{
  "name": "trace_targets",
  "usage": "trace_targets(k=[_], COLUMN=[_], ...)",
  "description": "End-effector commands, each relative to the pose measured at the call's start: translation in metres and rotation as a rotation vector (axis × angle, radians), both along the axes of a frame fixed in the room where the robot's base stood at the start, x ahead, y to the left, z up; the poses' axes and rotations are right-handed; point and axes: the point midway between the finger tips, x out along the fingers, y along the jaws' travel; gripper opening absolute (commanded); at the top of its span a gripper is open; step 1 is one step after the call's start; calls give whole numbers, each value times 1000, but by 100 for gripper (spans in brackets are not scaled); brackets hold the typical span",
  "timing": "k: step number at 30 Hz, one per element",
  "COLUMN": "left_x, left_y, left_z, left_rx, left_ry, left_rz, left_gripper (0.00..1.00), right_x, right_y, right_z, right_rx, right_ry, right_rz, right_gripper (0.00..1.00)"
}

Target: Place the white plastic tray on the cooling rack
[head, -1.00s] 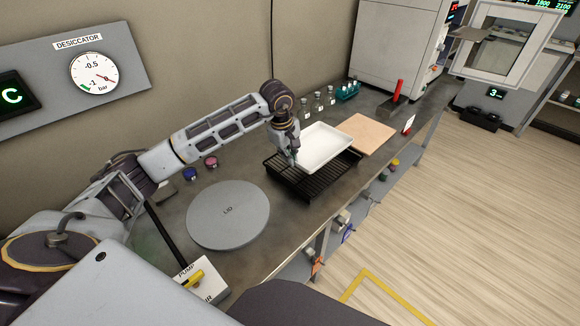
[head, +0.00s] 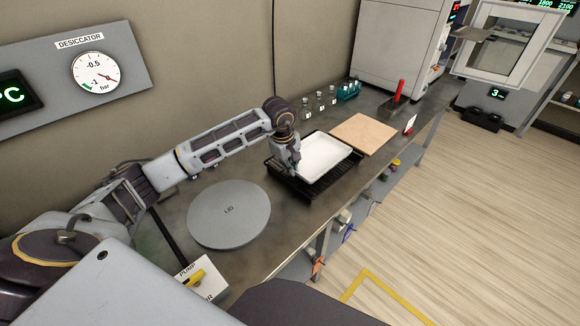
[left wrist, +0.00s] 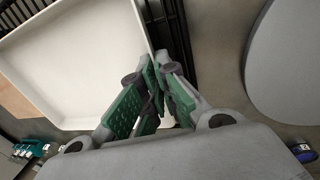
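The white plastic tray (head: 325,156) is over the black cooling rack (head: 284,181) on the bench, low and nearly level. It appears to rest on the rack or hang just above it; I cannot tell which. The rack's bars show along its left and front sides. My left gripper (head: 294,170) is at the tray's left edge. In the left wrist view, the green-padded fingers (left wrist: 150,95) are close together around the rim of the tray (left wrist: 75,60), with rack bars (left wrist: 177,30) beside them. My right gripper is not in view.
A round grey lid (head: 228,214) lies left of the rack. A tan board (head: 363,134) lies just behind right. Small bottles (head: 319,103) stand along the wall, and a red-handled tool (head: 398,92) is farther back. The bench's front edge is close to the rack.

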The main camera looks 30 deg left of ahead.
Motion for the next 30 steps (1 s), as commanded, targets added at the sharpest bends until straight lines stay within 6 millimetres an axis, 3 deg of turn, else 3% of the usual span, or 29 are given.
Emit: trace_targets(k=[16, 22, 30], left_x=[1, 0, 0], left_y=[0, 0, 0], left_z=[-2, -2, -2], left_rx=[-1, -1, -1], left_ry=[-3, -2, -2], left_rz=[0, 0, 0], left_gripper=[0, 26, 27], right_x=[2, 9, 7], right_y=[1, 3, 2], right_z=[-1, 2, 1], right_rx=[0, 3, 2], right_ry=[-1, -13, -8], right_rz=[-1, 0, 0], right_gripper=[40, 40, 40])
